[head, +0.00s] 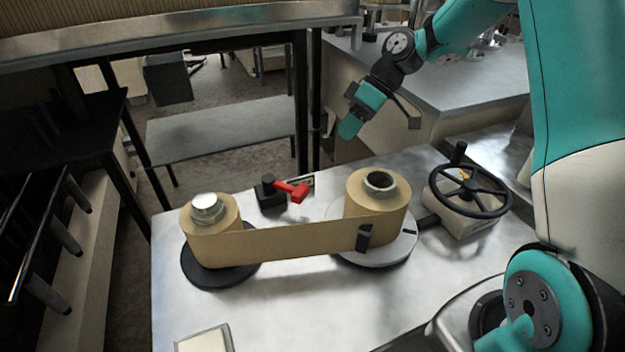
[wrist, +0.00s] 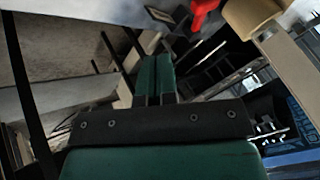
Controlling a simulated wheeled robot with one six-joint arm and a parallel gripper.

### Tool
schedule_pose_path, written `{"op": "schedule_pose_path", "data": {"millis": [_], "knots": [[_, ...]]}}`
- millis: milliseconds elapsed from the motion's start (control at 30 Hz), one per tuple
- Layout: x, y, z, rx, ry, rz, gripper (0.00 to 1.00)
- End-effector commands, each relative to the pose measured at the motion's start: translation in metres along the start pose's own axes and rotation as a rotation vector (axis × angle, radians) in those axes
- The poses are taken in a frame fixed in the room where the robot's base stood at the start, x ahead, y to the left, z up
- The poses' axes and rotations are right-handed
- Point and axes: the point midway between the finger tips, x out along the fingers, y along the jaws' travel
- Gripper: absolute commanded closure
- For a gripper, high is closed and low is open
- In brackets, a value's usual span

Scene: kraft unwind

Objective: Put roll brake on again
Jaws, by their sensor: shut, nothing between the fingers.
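The roll brake's red lever (head: 291,190) sits on a small black block (head: 268,194) at the back of the metal table, between two kraft paper rolls. The lever lies roughly level, its wide end toward the right. It also shows at the top of the wrist view (wrist: 203,14). The left roll (head: 211,222) stands on a black disc, and the right roll (head: 378,196) stands on a pale disc. A paper web (head: 290,243) runs between them. My gripper (head: 350,128) is shut and empty, above and behind the table's back edge, up and right of the lever, touching nothing.
A black handwheel (head: 470,190) on a beige housing stands right of the right roll. A small pale framed plate (head: 204,340) lies at the front left. A small label stands behind the lever. The table (head: 300,300) is bare in front of the web.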

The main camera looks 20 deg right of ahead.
Motion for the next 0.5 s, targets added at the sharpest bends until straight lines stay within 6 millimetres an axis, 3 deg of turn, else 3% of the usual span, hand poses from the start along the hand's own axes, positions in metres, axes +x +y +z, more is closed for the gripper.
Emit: {"op": "schedule_pose_path", "data": {"millis": [333, 500], "knots": [[0.003, -0.001, -0.001, 0.001, -0.001, -0.001, 1.0], [0.023, -0.002, 0.0, 0.001, -0.002, -0.004, 1.0]]}}
